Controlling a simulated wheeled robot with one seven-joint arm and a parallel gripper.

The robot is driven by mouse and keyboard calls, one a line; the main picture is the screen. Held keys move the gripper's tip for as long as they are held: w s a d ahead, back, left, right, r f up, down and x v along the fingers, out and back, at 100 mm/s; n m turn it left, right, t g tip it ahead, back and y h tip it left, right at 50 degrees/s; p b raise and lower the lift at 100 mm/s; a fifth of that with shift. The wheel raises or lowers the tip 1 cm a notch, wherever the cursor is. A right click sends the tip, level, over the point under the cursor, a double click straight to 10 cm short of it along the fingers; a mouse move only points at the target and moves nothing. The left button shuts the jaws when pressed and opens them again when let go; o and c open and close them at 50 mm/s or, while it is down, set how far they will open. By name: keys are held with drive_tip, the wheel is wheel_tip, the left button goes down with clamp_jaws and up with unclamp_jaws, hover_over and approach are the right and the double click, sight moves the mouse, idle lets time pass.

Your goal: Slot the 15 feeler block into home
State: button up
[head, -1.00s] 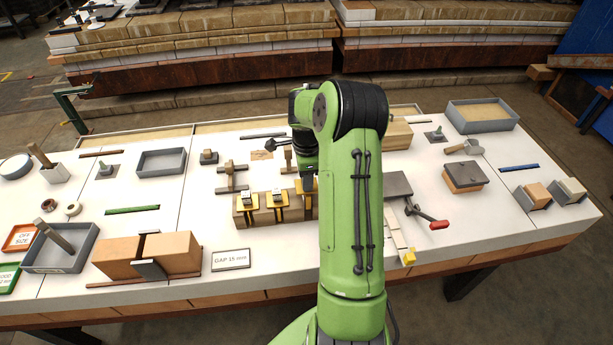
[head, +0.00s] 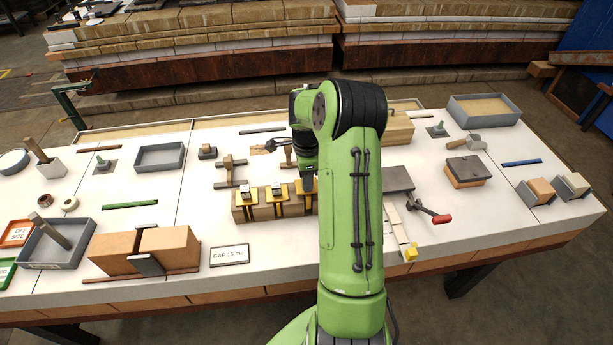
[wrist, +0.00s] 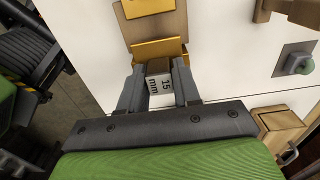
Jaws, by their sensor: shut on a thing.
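The 15 mm feeler block (wrist: 160,84) has a white label and a brown top in the wrist view. My gripper (wrist: 159,73) is shut on it, one finger on each side. The block is right beside a yellow bracket (wrist: 160,49); I cannot tell how deep it sits there. In the head view, the wooden rack (head: 262,212) carries several yellow brackets, and labelled blocks stand in the left and middle ones. My gripper (head: 308,182) is over the rack's right part. My arm hides the rack's right end and the held block.
A "GAP 15 mm" sign (head: 229,255) stands left of the rack, near two tan blocks (head: 167,245) with a gap between them. Small wooden stands (head: 229,173) are behind the rack. A red-handled tool (head: 440,218) lies to the right of my arm.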

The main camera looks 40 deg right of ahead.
drive_tip(key=shift+f+b, duration=0.6)
drive_tip(key=shift+f, duration=0.3)
drive_tip(key=o, duration=1)
drive_tip(key=shift+o, duration=0.2)
drive_tip(key=shift+r, duration=0.1)
wheel_tip(320, 180, up, 16)
drive_tip(key=p, duration=0.3)
drive_tip(key=shift+p, duration=0.4)
drive_tip(key=shift+f, duration=0.2)
